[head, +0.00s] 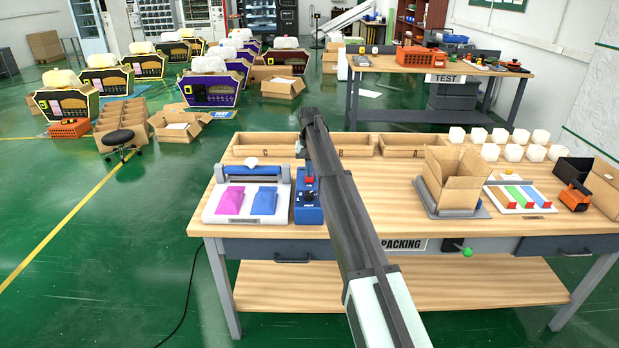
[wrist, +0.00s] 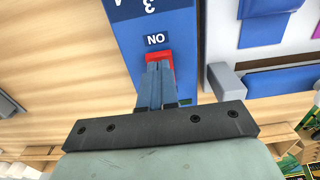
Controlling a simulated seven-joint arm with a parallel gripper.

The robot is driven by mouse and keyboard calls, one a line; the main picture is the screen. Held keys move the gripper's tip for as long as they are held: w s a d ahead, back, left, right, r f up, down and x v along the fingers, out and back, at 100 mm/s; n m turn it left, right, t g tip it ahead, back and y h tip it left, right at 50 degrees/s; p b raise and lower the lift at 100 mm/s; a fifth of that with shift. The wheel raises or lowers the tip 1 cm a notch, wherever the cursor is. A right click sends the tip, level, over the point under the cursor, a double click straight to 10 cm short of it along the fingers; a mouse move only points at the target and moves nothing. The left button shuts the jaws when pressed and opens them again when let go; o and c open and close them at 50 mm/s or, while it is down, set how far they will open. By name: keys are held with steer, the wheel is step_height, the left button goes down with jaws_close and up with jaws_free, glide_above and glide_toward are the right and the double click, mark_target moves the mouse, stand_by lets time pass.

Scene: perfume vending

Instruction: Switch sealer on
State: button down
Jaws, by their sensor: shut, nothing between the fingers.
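The sealer (head: 213,211) stands at the left of the packing table, with a white base and a blue bar. Its blue control box (head: 308,212) is at its right side and also fills the top middle of the wrist view (wrist: 128,48). A red switch (wrist: 159,57) sits beside the "ON" label (wrist: 156,40). My gripper (wrist: 156,82) is shut and empty, its fingertips right at the red switch and covering part of it. I cannot tell whether they press it or which way it is set. In the head view my arm hides part of the box.
A pink packet (head: 243,208) and a blue packet (head: 264,201) lie on the sealer base. An open cardboard box (head: 453,182) stands to the right. Wooden bins (head: 262,146) line the back edge. Bare tabletop (head: 385,205) lies between the control box and the cardboard box.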

steer(key=shift+f, duration=0.7)
stand_by(0.4)
steer(key=shift+r, duration=3.55)
